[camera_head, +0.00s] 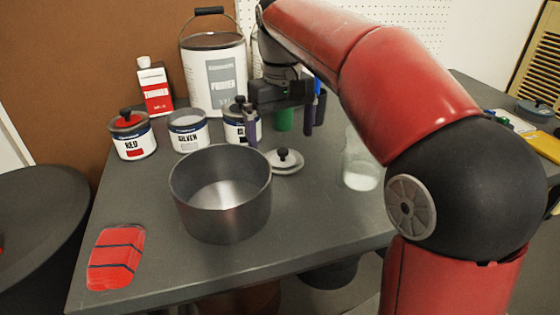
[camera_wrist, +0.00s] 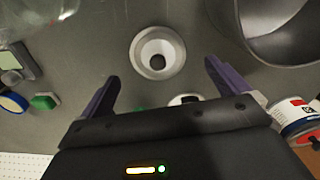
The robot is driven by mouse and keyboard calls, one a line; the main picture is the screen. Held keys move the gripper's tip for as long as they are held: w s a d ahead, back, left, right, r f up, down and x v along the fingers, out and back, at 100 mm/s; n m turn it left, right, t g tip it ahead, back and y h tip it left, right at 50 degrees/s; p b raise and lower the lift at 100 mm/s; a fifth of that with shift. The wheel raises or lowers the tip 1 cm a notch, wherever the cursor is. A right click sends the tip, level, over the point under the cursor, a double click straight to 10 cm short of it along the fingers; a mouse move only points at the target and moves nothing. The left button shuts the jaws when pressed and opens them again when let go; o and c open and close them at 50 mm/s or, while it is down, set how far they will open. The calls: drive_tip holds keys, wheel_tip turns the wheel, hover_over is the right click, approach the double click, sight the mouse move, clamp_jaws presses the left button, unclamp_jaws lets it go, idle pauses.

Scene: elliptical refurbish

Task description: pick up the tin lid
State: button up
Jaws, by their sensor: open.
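The tin lid (camera_head: 287,168) is a small, pale round lid with a black knob. It lies flat on the table, right of the metal pot. In the wrist view the lid (camera_wrist: 142,62) shows whole, knob facing the camera, just beyond the fingertips and between their lines. My gripper (camera_head: 281,128) is open and empty above the table, behind the lid in the head view. Its two purple fingers also show in the wrist view (camera_wrist: 162,72). The silver-labelled tin (camera_head: 188,136) shows a pale grey top without a knob.
A deep metal pot (camera_head: 220,218) stands close left of the lid. A red tin (camera_head: 133,143), thinner bottle (camera_head: 154,88) and primer bucket (camera_head: 214,75) stand behind. A clear glass vessel (camera_head: 360,174) is right of the lid. A red cloth-like item (camera_head: 116,258) lies front left.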

sight(283, 149)
wheel_tip(283, 149, down, 5)
drive_tip(key=shift+d+r+b, duration=0.1)
drive_tip(key=shift+d+b, duration=0.05)
drive_tip(key=shift+b, duration=0.35)
drive_tip(key=c, duration=1)
drive_tip(key=shift+o, duration=0.2)
